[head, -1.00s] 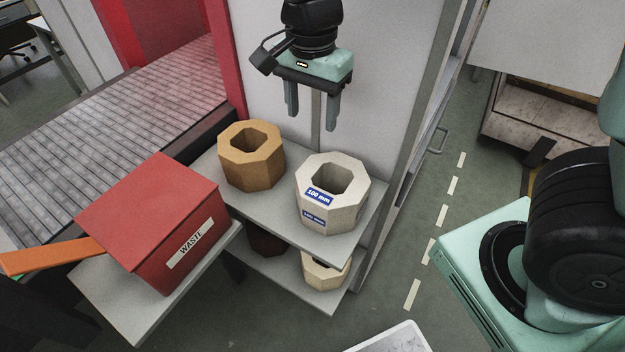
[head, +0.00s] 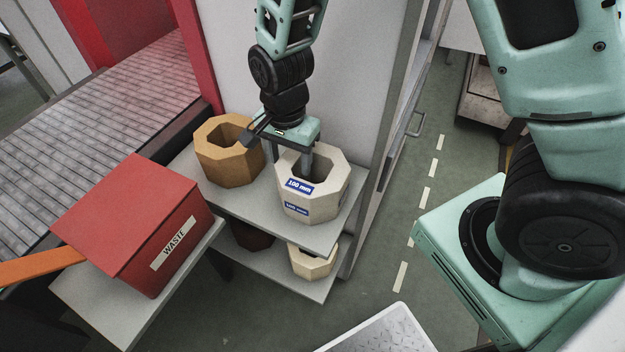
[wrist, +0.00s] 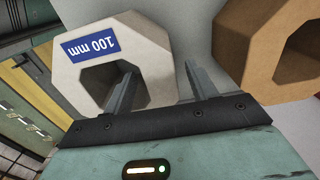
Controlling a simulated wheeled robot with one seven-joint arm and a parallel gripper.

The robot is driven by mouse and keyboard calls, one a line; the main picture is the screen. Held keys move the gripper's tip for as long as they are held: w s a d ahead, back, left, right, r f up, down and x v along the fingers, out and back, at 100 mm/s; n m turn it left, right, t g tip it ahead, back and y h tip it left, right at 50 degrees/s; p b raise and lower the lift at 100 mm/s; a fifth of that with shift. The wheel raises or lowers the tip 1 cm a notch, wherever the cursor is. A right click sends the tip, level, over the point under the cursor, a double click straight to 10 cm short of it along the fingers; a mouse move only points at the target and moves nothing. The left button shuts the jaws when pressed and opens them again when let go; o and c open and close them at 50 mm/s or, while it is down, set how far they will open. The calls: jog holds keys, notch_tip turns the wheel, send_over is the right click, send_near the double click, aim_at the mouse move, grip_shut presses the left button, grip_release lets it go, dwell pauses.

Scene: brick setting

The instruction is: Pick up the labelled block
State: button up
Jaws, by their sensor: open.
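The labelled block (head: 325,202) is a pale octagonal ring with a central hole and blue "100 mm" labels, standing on the upper shelf. It also shows in the wrist view (wrist: 150,45), its label upside down. My gripper (head: 290,162) is open and points down at the block's rear left rim. In the wrist view my gripper (wrist: 156,70) has its left finger over the hole and its right finger outside the wall, on the side of the brown block. How deep the fingertips reach, and whether they touch, I cannot tell.
A brown octagonal block (head: 228,172) stands close on the left. A red WASTE bin (head: 140,225) is on a grey stand further left. A cream block (head: 313,262) and a dark red one (head: 250,236) sit on the lower shelf. A grey panel (head: 355,80) rises behind.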

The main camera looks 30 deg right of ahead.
jog(key=shift+f, duration=1.6)
grip_shut()
jog(key=shift+r, duration=0.1)
